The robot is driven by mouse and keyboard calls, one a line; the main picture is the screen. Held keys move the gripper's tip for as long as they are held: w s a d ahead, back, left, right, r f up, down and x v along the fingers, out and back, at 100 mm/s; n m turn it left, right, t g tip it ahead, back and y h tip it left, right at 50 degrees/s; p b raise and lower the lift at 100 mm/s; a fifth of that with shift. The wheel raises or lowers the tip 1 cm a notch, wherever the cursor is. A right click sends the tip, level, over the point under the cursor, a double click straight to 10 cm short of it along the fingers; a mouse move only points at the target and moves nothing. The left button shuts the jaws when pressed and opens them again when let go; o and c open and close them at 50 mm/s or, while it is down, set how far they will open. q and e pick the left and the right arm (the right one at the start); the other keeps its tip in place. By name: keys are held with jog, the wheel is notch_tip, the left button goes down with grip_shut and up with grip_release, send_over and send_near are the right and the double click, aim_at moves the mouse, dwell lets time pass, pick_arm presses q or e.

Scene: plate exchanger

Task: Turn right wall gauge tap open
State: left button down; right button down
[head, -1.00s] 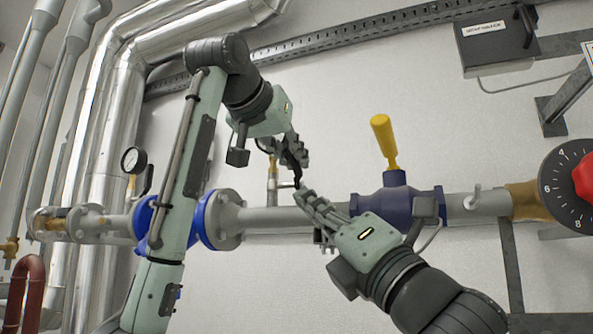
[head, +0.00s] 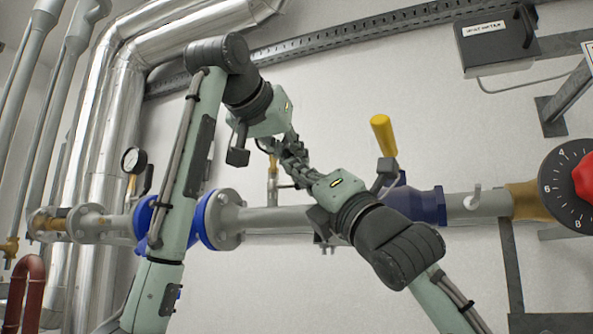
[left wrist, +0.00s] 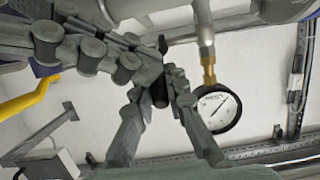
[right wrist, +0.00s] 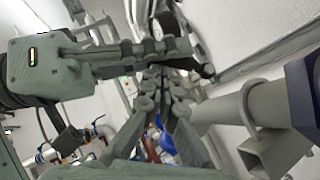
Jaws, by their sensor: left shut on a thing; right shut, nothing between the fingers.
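The right wall gauge (left wrist: 218,108) has a white dial and hangs from a brass and grey stem in the left wrist view. In the head view my left gripper hides its dial. My left gripper (left wrist: 160,80) is shut on a black tap handle (left wrist: 160,92) beside the gauge stem. It also shows in the head view (head: 297,152). My right gripper (head: 288,163) is shut and empty, its fingers crossing close to the left fingers. In the right wrist view its fingertips (right wrist: 160,75) overlap the left fingers; I cannot tell whether they touch.
A grey pipe (head: 270,220) runs below the grippers to a blue valve (head: 425,203) with a yellow handle (head: 384,135). Another gauge (head: 133,160) stands at the left. A dial with a red knob (head: 585,180) is at the right edge.

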pick_arm(q)
jog(key=shift+r, duration=0.1)
dwell(0.3)
jog(key=c, duration=1.5)
grip_release()
jog(key=shift+c, duration=0.2)
